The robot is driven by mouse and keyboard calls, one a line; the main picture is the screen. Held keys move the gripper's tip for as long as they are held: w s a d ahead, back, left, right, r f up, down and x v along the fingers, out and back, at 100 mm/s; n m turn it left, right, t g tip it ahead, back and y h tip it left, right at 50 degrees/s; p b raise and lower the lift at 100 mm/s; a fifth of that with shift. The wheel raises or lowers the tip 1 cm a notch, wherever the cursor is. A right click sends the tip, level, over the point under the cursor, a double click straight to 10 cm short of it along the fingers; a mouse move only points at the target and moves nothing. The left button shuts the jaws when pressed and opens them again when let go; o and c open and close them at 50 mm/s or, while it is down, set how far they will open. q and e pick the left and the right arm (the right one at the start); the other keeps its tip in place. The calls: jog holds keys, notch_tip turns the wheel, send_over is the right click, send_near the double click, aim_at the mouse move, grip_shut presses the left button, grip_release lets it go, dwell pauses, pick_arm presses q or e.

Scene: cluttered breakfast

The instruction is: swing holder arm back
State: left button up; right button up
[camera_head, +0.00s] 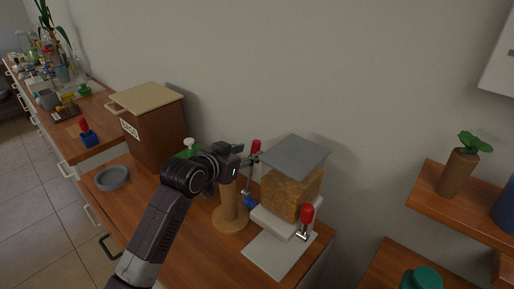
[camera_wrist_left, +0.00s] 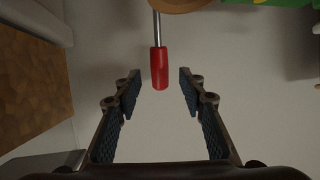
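A wooden stand (camera_head: 231,212) with a round base stands on the counter, behind my left arm. An upright red handle (camera_head: 255,146) shows just beyond my left gripper (camera_head: 251,160). In the left wrist view the red handle (camera_wrist_left: 159,68) sits on a thin metal rod and reaches between the fingertips of my left gripper (camera_wrist_left: 158,82). The fingers are open, with a gap on each side of the handle. In the head view my wrist hides part of the stand and the rod's joint. My right gripper is not in view.
A wooden bread box (camera_head: 155,132) stands behind left. A grey bowl (camera_head: 112,178) is at the left. The wall is close behind.

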aim_at(253, 151)
pick_arm(q)
jog(key=shift+x, duration=2.3)
jog(key=shift+w+d+f, duration=0.15)
jog(key=shift+w+d, duration=0.1)
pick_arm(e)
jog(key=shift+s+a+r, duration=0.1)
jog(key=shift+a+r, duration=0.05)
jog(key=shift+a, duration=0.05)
pick_arm(q)
jog(key=shift+c, duration=0.3)
grip_shut()
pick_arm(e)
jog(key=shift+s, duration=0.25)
